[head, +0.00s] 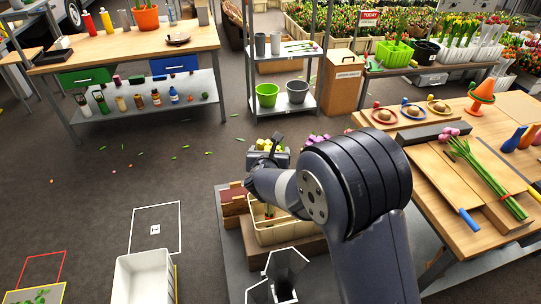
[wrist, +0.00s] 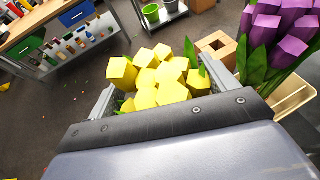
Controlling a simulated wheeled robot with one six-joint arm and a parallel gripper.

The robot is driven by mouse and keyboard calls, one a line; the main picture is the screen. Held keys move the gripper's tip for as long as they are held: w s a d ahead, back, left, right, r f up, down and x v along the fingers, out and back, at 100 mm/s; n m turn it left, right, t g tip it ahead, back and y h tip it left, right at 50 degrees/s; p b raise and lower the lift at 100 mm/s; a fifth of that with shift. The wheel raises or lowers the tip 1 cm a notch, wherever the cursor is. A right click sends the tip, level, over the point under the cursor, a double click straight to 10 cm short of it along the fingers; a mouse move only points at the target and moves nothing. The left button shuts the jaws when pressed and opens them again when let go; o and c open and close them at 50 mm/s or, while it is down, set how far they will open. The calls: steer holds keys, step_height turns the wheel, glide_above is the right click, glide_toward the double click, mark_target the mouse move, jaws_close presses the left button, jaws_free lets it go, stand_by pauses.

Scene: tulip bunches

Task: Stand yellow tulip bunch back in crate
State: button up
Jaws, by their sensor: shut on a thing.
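My gripper (head: 268,160) is shut on the yellow tulip bunch (wrist: 160,78). In the wrist view the yellow heads fill the space between the fingers and point up toward the camera; the stems are hidden. In the head view a little yellow (head: 266,143) shows above the gripper. The cream crate (head: 262,238) is below the gripper, with some green and red inside it. Its rim shows at the right in the wrist view (wrist: 292,95), beside a purple tulip bunch (wrist: 280,32). My arm hides much of the crate, and I cannot tell whether the yellow stems are inside it.
A wooden block with a square hole (wrist: 216,46) is near the crate. A white bin (head: 143,278) stands on the floor at front left. The right table (head: 450,225) holds a pink tulip bunch (head: 485,175) lying on a board. A shelf rack (head: 283,100) stands behind. Floor at left is mostly clear.

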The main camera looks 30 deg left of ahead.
steer(key=shift+f, duration=0.4)
steer(key=shift+f+b, duration=0.2)
steer(key=shift+b, duration=0.1)
steer(key=o, duration=1.2)
steer(key=shift+r, duration=0.1)
steer(key=b+v, duration=0.2)
steer(key=v, duration=1)
